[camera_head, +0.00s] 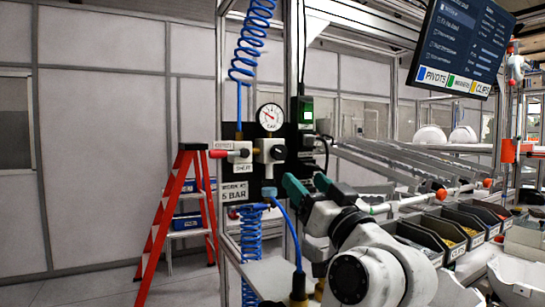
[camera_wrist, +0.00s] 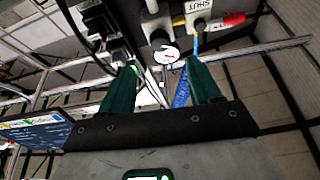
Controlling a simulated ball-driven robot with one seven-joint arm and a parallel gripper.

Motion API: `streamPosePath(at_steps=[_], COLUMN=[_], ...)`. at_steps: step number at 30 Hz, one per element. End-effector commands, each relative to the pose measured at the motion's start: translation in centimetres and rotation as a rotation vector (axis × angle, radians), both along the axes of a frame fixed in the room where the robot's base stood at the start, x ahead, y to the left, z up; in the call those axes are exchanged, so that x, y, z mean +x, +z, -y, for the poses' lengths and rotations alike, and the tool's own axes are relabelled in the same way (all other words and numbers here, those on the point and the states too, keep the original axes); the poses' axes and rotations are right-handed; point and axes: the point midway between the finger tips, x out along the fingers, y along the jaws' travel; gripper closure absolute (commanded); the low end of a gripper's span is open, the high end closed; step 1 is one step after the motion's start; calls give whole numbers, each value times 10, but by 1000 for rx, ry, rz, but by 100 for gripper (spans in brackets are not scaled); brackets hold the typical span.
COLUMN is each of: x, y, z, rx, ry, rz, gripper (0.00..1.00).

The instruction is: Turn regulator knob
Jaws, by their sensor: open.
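The regulator (camera_head: 267,152) is a pale block on a dark panel, below a round white pressure gauge (camera_head: 269,116). A small dark knob (camera_head: 279,152) appears on its front, but its marking is too small to read. My gripper (camera_head: 306,181) has green fingers and is open and empty, below and right of the regulator in the head view. In the wrist view, my gripper (camera_wrist: 161,65) has its fingers spread, with the gauge (camera_wrist: 165,54) showing between the tips. The regulator (camera_wrist: 158,28) appears just above it there. I see no contact.
A red-handled shut valve (camera_head: 238,152) sits left of the regulator. Blue coiled hoses (camera_head: 254,40) hang above and below the panel. A box with a green display (camera_head: 302,112) is right of the gauge. A red stepladder (camera_head: 180,215) stands left, and parts bins (camera_head: 440,232) stand right.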

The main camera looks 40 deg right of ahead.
Motion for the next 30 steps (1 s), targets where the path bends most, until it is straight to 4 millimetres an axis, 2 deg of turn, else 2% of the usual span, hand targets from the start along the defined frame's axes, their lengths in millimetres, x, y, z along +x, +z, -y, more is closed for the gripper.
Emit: streamPosePath(at_steps=[7,21,30], x=[14,82,95], y=[9,39,42], z=[5,27,31], rx=[2,0,-1], ry=[0,-1,-1], rz=[5,4,4], gripper=[37,37,37])
